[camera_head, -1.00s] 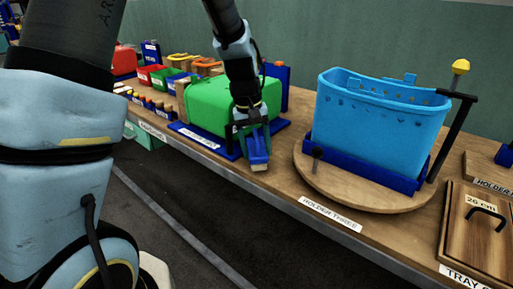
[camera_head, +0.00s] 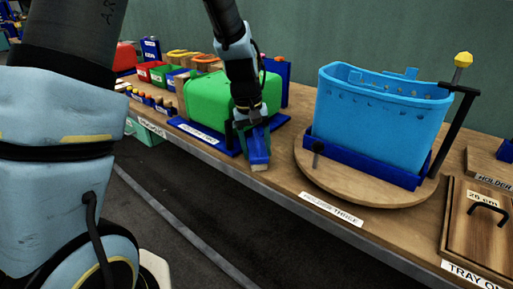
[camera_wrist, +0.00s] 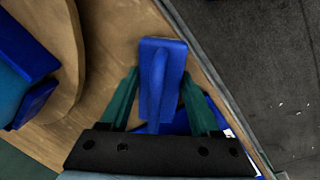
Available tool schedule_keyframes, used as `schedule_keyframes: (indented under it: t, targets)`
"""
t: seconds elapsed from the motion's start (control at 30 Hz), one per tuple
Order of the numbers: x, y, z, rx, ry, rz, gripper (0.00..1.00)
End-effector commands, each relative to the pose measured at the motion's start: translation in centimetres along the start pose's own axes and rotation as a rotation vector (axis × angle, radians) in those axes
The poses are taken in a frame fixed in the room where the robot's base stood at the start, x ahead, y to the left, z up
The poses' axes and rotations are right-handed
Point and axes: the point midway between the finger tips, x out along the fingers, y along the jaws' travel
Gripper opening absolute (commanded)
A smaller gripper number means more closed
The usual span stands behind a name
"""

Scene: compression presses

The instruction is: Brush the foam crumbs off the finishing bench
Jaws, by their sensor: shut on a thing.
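My gripper (camera_head: 250,124) is shut on a blue brush (camera_head: 258,146) with pale bristles at its lower end. The brush hangs at the front edge of the wooden finishing bench (camera_head: 285,183), between the green case and the round turntable. In the wrist view the blue brush (camera_wrist: 163,75) sits between the two green fingers of my gripper (camera_wrist: 163,105), over the bench's edge strip. Whether the bristles touch the wood I cannot tell. I cannot make out foam crumbs on the bench; small pale specks (camera_wrist: 281,103) show on the dark floor.
A light blue bin (camera_head: 375,120) stands in a blue holder on the round wooden turntable (camera_head: 330,187), close right of the brush. A black lever with a yellow knob (camera_head: 463,60) rises beside it. The green case (camera_head: 205,105) is close left. A lidded wooden tray (camera_head: 480,225) lies far right.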

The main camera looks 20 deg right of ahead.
Motion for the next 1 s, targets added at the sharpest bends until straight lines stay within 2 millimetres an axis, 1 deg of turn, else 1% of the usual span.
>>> schedule_keyframes:
  t: [0.33,0.57,0.83,1.0]
  targets:
    - [0.0,1.8,1.8,0.003,0.000,0.000,0.03]
    - [0.1,2.3,2.3,0.002,0.000,0.000,0.03]
    - [0.5,3.7,3.8,0.003,0.000,0.000,0.03]
    - [0.7,4.1,4.2,0.001,-0.001,0.000,0.03]
